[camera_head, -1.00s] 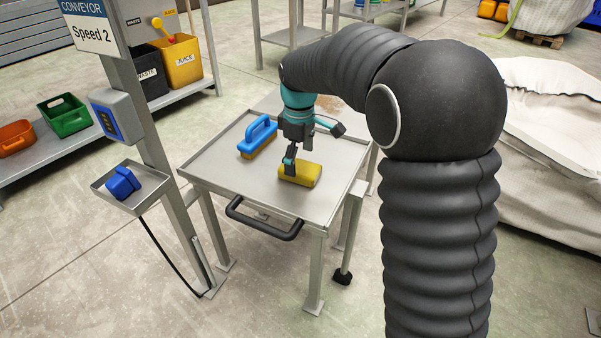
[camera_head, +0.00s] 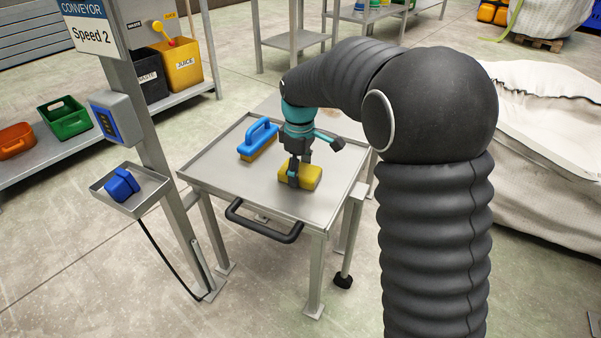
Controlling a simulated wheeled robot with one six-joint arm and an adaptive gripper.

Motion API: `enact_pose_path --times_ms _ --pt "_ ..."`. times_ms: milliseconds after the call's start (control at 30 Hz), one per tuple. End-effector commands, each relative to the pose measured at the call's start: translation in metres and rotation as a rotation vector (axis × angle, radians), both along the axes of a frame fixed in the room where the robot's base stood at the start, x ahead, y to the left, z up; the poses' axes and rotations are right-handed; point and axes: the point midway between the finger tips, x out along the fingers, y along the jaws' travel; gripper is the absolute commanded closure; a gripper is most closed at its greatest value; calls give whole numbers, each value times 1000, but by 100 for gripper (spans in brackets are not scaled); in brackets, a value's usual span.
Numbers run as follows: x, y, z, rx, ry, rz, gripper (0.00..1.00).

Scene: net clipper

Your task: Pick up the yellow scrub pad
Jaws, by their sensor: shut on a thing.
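The yellow scrub pad (camera_head: 312,178) lies on the steel tray table (camera_head: 215,178), toward its right side. My gripper (camera_head: 297,176) points down at the pad and is shut on it. One dark finger shows in front of the pad's near left face; the other finger is hidden. The pad looks to be at or very near the table top; a gap under it cannot be told.
A blue-handled brush (camera_head: 259,139) stands on the table left of the pad. A post with a small tray (camera_head: 131,203) holding a blue object (camera_head: 122,184) stands left of the table. The table's front has a black handle (camera_head: 264,227). The table's front area is clear.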

Motion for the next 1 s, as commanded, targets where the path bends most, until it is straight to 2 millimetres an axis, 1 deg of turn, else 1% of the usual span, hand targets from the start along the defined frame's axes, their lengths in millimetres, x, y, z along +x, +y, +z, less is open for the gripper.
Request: enact_pose_path --times_ms 167,267,367,500,567,800,1000 --pt "0 0 4 0 0 0 57" --pt "0 0 12 1 -1 0 57" --pt "0 0 23 1 -1 0 57" --pt "-1 -1 46 1 -1 0 57" --pt "-10 -11 51 1 -1 -3 57" --pt "-47 -48 82 0 -2 -3 57" --pt "-69 -71 100 1 -1 -2 57"
